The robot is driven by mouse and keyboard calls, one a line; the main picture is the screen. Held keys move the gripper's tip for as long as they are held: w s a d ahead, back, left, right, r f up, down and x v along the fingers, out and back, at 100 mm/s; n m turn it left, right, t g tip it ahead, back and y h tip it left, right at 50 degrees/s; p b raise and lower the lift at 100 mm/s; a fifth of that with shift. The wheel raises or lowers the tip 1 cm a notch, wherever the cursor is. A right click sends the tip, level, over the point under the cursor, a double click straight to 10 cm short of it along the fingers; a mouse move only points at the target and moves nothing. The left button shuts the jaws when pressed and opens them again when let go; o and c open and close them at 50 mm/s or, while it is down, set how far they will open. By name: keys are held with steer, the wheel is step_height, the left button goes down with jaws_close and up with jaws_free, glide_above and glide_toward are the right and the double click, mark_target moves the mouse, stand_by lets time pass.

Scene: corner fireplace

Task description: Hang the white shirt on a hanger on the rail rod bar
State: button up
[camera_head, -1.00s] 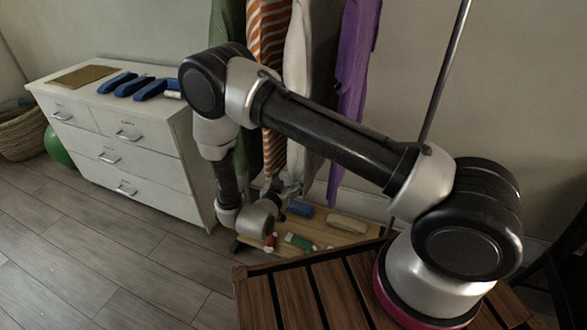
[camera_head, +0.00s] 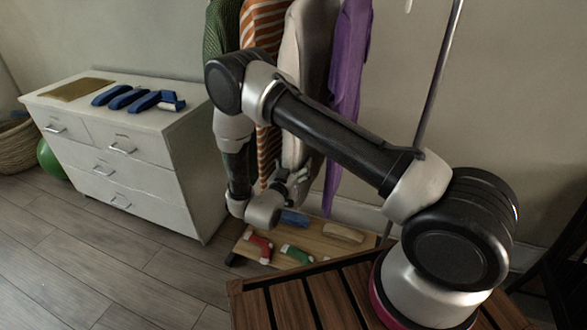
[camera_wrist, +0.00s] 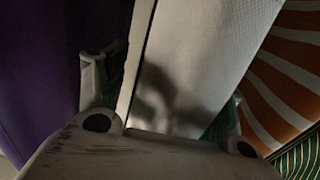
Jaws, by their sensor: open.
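My gripper (camera_head: 297,178) is at the shirt's lower part. In the wrist view the white shirt (camera_wrist: 205,60) fills the middle, between the two fingers of my open gripper (camera_wrist: 160,95). I cannot tell whether the fingers touch the cloth. The striped garment (camera_wrist: 285,80) is at the right.
A purple garment (camera_head: 349,70) and a green one (camera_head: 222,35) hang alongside. A low wooden shelf (camera_head: 325,240) below holds shoes. A white dresser (camera_head: 150,185) stands left, with blue items (camera_head: 125,98) on top. A thin metal pole (camera_head: 437,90) rises at right.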

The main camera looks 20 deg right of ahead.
mark_target(288, 167)
steer(key=c, duration=1.4)
steer(key=shift+s+a+r, duration=0.15)
steer(key=shift+s+r, duration=0.05)
steer(key=shift+r, duration=0.35)
steer(key=shift+s+a+r, duration=0.1)
steer(key=shift+s+r, duration=0.05)
steer(key=shift+r, duration=0.4)
steer(key=shift+s+a+r, duration=0.35)
steer(key=shift+s+a, duration=0.1)
steer(key=shift+s, duration=0.15)
steer(key=shift+s+a+r, duration=0.35)
steer(key=shift+s+a, duration=0.05)
steer(key=shift+s, duration=0.2)
